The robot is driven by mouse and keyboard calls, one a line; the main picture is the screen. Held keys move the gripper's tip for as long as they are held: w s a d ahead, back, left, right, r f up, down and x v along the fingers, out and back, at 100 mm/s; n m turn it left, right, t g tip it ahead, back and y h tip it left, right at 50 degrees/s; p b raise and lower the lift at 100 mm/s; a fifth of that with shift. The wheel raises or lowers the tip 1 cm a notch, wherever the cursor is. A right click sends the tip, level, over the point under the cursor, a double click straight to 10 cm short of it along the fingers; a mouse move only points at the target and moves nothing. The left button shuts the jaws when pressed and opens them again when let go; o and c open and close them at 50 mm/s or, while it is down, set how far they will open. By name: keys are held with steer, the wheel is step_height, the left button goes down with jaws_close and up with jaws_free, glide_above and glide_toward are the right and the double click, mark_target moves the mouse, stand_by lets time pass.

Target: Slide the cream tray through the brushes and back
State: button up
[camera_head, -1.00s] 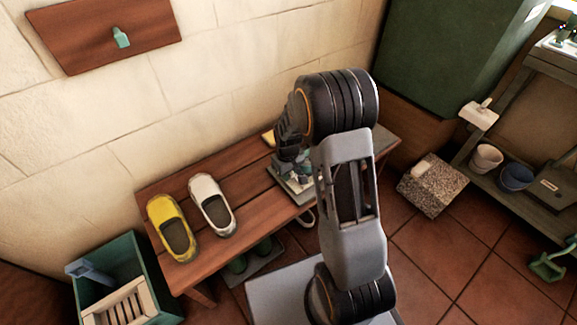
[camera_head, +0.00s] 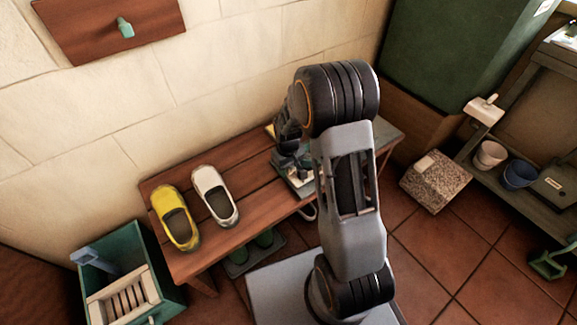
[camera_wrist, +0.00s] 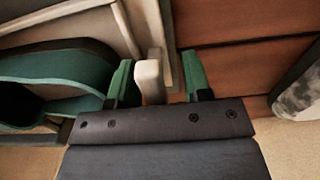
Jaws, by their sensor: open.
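My gripper (camera_head: 296,172) is low over the right part of the wooden bench. In the wrist view its two green fingertips (camera_wrist: 157,78) are apart, on either side of a cream upright handle (camera_wrist: 150,82). I cannot tell whether either finger touches it. The handle stands by a pale rimmed piece (camera_wrist: 152,22), which seems to be the cream tray. In the head view a pale edge of it (camera_head: 303,191) shows below my gripper; my arm hides most of it. A green curved piece with a dark inside (camera_wrist: 50,72) lies left of the fingers. I cannot make out brush bristles.
A yellow shoe (camera_head: 176,217) and a white shoe (camera_head: 214,195) stand on the bench (camera_head: 215,243), left of my gripper. A green crate (camera_head: 168,286) is at lower left. A stone block (camera_head: 435,181) stands on the floor at right. Bare planks lie between shoes and gripper.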

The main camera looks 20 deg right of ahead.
steer(key=shift+r, duration=0.1)
step_height(320, 180, up, 14)
steer(key=p, duration=0.5)
steer(key=shift+f, duration=0.2)
steer(key=s+a+r+m+t+p, duration=0.1)
steer(key=s+r+p, duration=0.4)
steer(key=r+p, duration=0.4)
steer(key=s+r+m+t+p, duration=0.1)
steer(key=s+r+p, duration=0.5)
steer(key=r, duration=1.1)
steer(key=s+a+r+m+t+p, duration=0.1)
steer(key=s+r+p, duration=0.4)
steer(key=r+p, duration=0.8)
steer(key=shift+s+a+r+t, duration=0.15)
steer(key=shift+a+r+t, duration=0.2)
steer(key=shift+r, duration=0.2)
steer(key=shift+a, duration=0.1)
